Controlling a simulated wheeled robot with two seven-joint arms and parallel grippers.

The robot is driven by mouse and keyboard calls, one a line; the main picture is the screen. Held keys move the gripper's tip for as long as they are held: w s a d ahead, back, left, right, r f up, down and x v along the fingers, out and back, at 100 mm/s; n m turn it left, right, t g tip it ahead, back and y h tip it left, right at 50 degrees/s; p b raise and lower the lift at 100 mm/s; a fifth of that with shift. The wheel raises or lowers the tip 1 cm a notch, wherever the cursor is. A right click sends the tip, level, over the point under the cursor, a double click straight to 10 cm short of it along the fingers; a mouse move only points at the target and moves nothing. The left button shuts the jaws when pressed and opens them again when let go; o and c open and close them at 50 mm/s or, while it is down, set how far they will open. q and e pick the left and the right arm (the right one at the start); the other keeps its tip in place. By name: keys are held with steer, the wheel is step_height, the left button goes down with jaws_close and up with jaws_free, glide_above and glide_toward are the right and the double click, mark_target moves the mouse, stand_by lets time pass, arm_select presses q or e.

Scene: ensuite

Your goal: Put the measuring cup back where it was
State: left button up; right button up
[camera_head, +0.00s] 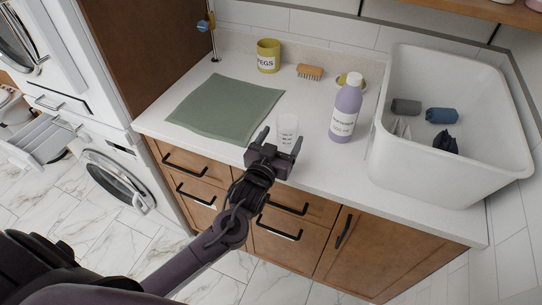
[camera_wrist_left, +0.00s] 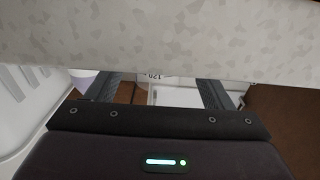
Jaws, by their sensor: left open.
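The measuring cup (camera_head: 287,124) is a small clear, whitish cup standing upright on the white counter, right of the green mat and left of the purple bottle. My left gripper (camera_head: 281,137) is open at the cup's near side, one finger to each side of it in the picture. In the left wrist view, a pale strip of the cup with a "120" mark (camera_wrist_left: 156,76) shows between the open fingers; most of the cup is hidden there. I cannot tell whether the fingers touch it. My right gripper is not in view.
The green mat (camera_head: 225,107) lies on the left of the counter. Behind are a yellow mug (camera_head: 268,56) and a wooden brush (camera_head: 310,72). The purple bottle (camera_head: 345,110) and a deep white basin (camera_head: 420,165) with rolled cloths stand at right. Drawers (camera_head: 290,207) lie below.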

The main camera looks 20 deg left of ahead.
arm_select(q)
steer(key=s+b, duration=0.1)
steer(key=s, duration=0.8)
steer(key=shift+a, duration=0.15)
